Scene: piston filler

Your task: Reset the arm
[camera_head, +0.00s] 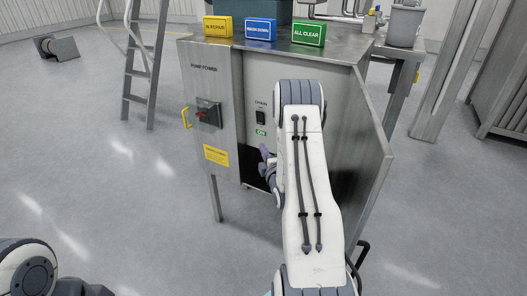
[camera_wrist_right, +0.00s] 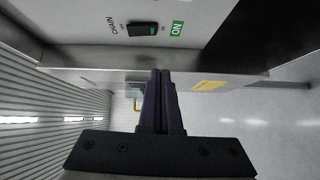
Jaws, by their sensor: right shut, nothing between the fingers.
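My right arm reaches forward to the open front of a steel cabinet (camera_head: 222,85). My right gripper (camera_head: 265,152) is partly hidden behind my arm, just below the chain switch. In the right wrist view its two dark fingers (camera_wrist_right: 159,88) are together, with nothing between them. The black chain switch (camera_head: 261,117) is on the inner panel. The wrist view shows the switch (camera_wrist_right: 143,30) apart from the fingertips, beside a green ON label (camera_wrist_right: 177,28). Part of my left arm shows at the lower left; its gripper is out of view.
The cabinet door (camera_head: 370,165) stands open to the right of my arm. Yellow, blue and green signs (camera_head: 308,33) stand on top.

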